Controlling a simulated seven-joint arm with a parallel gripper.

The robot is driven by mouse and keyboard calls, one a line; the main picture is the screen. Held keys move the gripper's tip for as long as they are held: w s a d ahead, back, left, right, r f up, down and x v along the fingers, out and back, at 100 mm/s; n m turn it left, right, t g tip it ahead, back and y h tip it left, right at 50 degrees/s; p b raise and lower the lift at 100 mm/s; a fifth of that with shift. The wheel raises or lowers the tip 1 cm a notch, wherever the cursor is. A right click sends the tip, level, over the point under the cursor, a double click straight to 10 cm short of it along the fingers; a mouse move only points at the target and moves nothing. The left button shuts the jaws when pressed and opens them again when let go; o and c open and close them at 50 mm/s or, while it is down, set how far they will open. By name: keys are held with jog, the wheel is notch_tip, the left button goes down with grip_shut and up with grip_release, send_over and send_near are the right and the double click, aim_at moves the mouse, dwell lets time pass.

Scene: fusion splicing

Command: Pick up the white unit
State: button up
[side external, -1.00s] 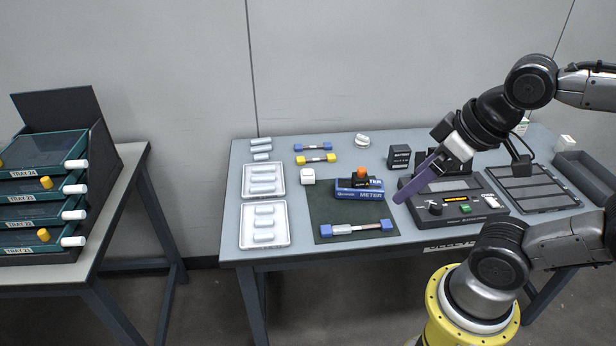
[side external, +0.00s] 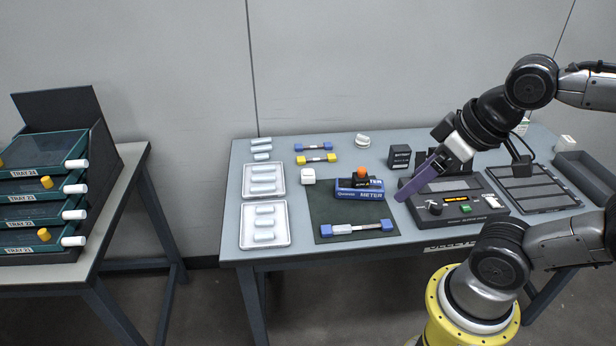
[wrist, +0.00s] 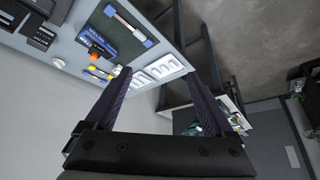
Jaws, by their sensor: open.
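My gripper (side external: 402,197) has long purple fingers, open and empty, angled down to the left above the table between the meter and the black splicer. In the wrist view my gripper's fingers (wrist: 163,85) are spread with nothing between them.
The blue meter (side external: 360,194) with an orange knob and a blue-ended piece (side external: 356,229) lie on the dark mat (side external: 325,212). White trays (side external: 245,238) stand left. The black splicer (side external: 455,213) and a black box (side external: 399,157) are near my gripper. A tray rack (side external: 75,115) stands far left.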

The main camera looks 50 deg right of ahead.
jog(key=w+d+r+m, duration=0.2)
jog(key=w+r+m, duration=0.2)
jog(key=w+r, duration=0.8)
jog(key=m+g, duration=0.6)
send_over(308, 170)
notch_tip(308, 170, down, 27)
notch_tip(308, 170, down, 7)
jog(key=shift+f, duration=0.1)
jog(key=shift+w+d+f, duration=0.1)
jog(key=shift+f, duration=1.3)
jog(key=shift+w+d+f, duration=0.1)
jog(key=shift+f, duration=1.3)
jog(key=shift+c, duration=0.3)
